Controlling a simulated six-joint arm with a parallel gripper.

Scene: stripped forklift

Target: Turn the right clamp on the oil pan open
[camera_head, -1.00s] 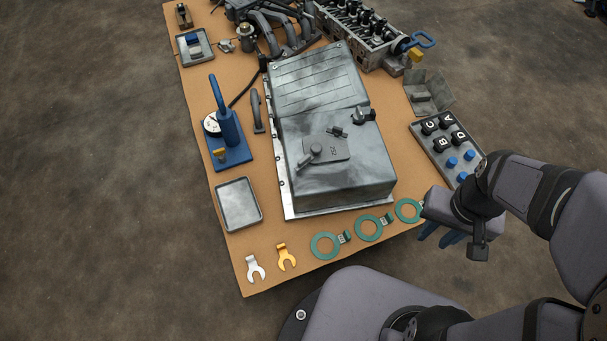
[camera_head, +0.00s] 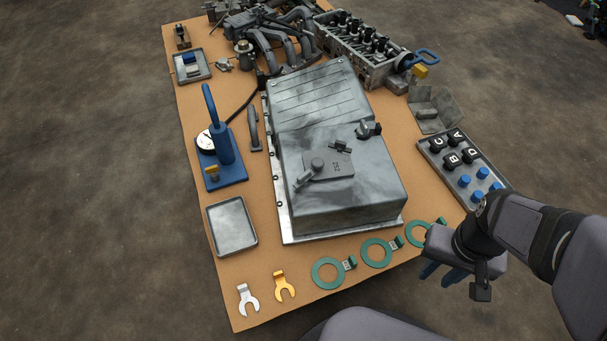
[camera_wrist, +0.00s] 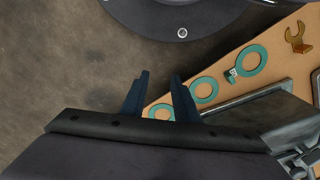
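The oil pan (camera_head: 350,205) is a large grey metal box lying on the tan board in the head view. A small plate on its top carries a lever-like clamp (camera_head: 305,179) at the left and a short dark clamp (camera_head: 340,147) at its upper edge. A right clamp (camera_head: 369,130), dark with a rounded end, sits near the pan's upper right. My gripper (camera_head: 434,272) is beyond the board's front right edge, well away from the clamps. In the wrist view its two blue fingers (camera_wrist: 161,75) are apart with nothing between them. Part of the pan shows at the wrist view's lower right.
Green ring gaskets (camera_head: 327,273) lie along the board's front edge, close to my gripper. A tray of lettered black knobs (camera_head: 433,160) stands right of the pan. A blue press (camera_head: 222,150) and empty tray (camera_head: 231,226) stand left. Orange and silver forks (camera_head: 284,286) lie in front.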

